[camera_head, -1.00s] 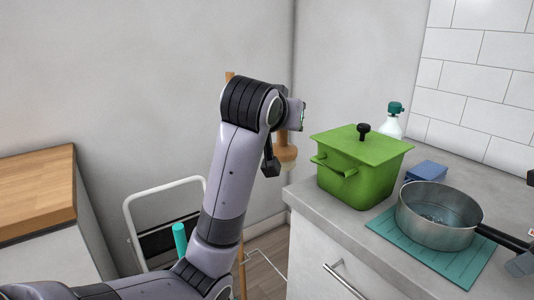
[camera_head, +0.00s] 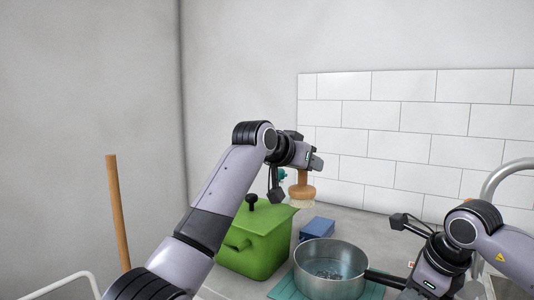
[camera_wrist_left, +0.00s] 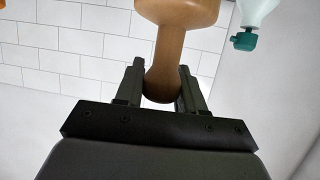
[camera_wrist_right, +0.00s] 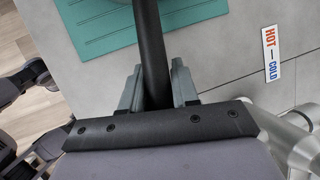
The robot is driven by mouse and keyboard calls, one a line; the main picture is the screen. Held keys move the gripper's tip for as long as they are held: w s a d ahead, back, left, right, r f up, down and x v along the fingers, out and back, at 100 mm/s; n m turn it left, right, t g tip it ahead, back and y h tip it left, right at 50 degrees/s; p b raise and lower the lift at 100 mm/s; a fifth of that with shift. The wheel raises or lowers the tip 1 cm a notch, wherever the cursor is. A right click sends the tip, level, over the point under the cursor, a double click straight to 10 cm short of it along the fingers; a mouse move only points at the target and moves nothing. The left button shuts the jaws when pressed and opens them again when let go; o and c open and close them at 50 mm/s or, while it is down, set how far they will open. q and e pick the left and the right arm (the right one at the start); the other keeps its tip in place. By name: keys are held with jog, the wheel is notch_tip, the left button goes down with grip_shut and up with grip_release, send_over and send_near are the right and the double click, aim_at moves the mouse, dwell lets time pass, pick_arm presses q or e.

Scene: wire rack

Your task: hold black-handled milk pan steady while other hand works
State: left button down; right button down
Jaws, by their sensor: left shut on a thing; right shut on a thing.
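The black-handled milk pan (camera_head: 321,285) is a steel pan standing upright on a teal mat in the head view, with small bits or shine visible inside. My right gripper (camera_head: 404,284) is shut on its black handle, which also shows between the jaws in the right wrist view (camera_wrist_right: 151,45). My left gripper (camera_head: 308,167) is shut on a wooden brush (camera_head: 301,191) with pale bristles, held in the air behind and above the pan's left side. The brush's wooden knob also sits between the jaws in the left wrist view (camera_wrist_left: 162,82).
A green lidded pot (camera_head: 262,240) stands left of the pan. A blue box (camera_head: 317,229) lies behind the pan. A teal-capped bottle (camera_wrist_left: 253,20) is partly hidden by my left arm in the head view. A faucet (camera_head: 500,177) rises at the right, before the tiled wall.

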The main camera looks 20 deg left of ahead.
pick_arm(q)
jog(key=s+d+f+m+g+h, duration=0.1)
jog(key=d+f+m+g+h, duration=0.1)
jog(key=d+f, duration=0.35)
jog(key=s+d+f+m+g+h, duration=0.1)
jog(key=d+f+m+h, duration=0.1)
jog(key=f, duration=0.6)
jog(key=shift+s+d+f, duration=0.1)
jog(key=shift+s+f, duration=0.1)
jog(key=shift+s, duration=1.05)
jog(key=shift+s+d+f, duration=0.1)
jog(key=shift+s+f, duration=0.05)
jog(key=shift+s, duration=1.05)
jog(key=shift+f, duration=0.15)
jog(key=shift+f, duration=0.75)
jog(key=shift+w+d, duration=1)
jog(key=shift+s+a+r, duration=0.15)
jog(key=shift+s+a, duration=0.9)
